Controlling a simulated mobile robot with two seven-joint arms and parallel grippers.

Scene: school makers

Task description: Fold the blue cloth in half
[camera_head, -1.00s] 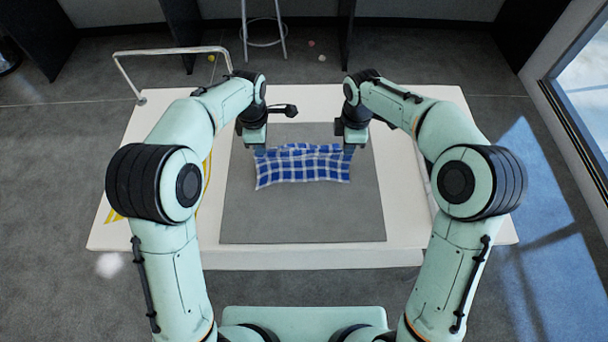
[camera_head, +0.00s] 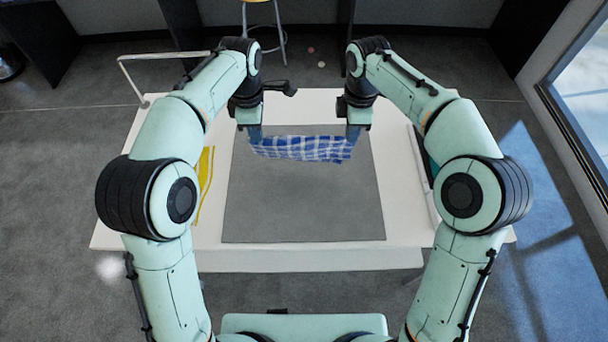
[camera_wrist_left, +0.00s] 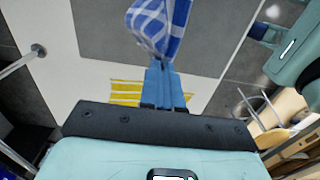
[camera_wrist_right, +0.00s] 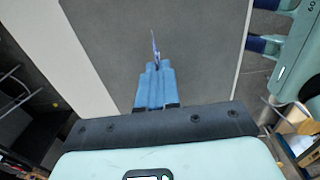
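The blue and white checked cloth (camera_head: 302,149) hangs between my two grippers over the back part of the grey mat (camera_head: 300,205). My left gripper (camera_head: 255,135) is shut on its left upper corner; in the left wrist view the cloth (camera_wrist_left: 160,22) bunches at the blue fingertips (camera_wrist_left: 163,68). My right gripper (camera_head: 353,133) is at its right upper corner; in the right wrist view the fingers (camera_wrist_right: 155,75) are closed together, with a thin edge of cloth (camera_wrist_right: 155,45) standing up from between them. Whether the lower edge touches the mat is unclear.
The mat lies on a white table (camera_head: 150,225). Yellow striped marking (camera_head: 205,180) shows left of the mat. A white bent rail (camera_head: 125,75) stands at the table's back left, and a stool (camera_head: 262,25) is behind. The front of the mat is clear.

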